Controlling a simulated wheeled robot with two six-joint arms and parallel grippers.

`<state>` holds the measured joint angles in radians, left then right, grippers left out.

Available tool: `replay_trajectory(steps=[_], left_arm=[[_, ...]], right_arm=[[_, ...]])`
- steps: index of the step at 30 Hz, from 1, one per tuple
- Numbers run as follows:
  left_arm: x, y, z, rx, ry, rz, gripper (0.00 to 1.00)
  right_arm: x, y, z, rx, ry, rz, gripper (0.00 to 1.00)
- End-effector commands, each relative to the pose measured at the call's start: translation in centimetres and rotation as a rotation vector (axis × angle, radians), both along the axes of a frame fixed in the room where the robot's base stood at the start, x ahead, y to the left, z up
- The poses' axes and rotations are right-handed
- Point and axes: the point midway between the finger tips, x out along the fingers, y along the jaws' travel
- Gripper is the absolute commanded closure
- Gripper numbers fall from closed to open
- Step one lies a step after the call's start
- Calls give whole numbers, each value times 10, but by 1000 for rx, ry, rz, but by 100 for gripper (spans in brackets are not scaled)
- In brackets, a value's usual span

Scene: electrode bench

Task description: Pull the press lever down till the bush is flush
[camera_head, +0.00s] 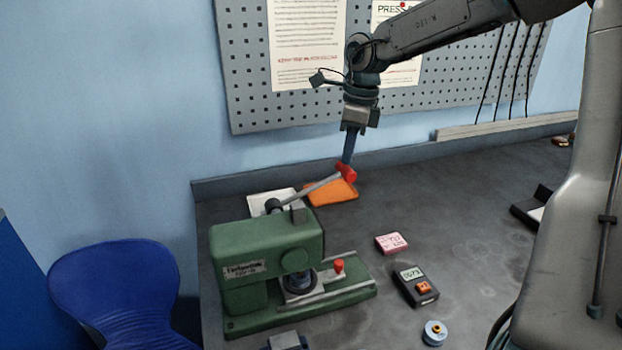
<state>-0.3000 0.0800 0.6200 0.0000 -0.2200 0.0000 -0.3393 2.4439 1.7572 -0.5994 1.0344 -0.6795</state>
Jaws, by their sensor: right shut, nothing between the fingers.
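The green arbor press (262,250) stands at the bench's left end. Its grey lever (315,187) slopes up to the right and ends in a red knob (347,172). My right gripper (348,158) points down with its fingers shut, at the knob end of the lever. The fingertips seem to touch or overlap the knob; I cannot tell if they press on it. A dark round part (300,283) sits under the press head; the bush's fit there is too small to judge.
A red-topped peg (338,266) is on the press base. A pink box (391,243), a dark meter (415,287) and a blue ring with a brass centre (435,333) lie to the right. An orange pad (331,193) lies behind the lever. A blue chair (118,290) stands left.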

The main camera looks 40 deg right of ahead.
Motion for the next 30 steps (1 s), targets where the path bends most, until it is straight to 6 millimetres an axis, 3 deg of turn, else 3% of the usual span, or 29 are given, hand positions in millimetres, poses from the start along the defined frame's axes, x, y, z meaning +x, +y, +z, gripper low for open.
replay_trajectory(steps=[14, 30], left_arm=[[0, 0, 7, 0, 0, 0, 41], [1, -1, 36, -1, 0, 0, 41]], right_arm=[[0, 1, 10, 0, 0, 0, 100], [0, 1, 56, 0, 0, 0, 100]])
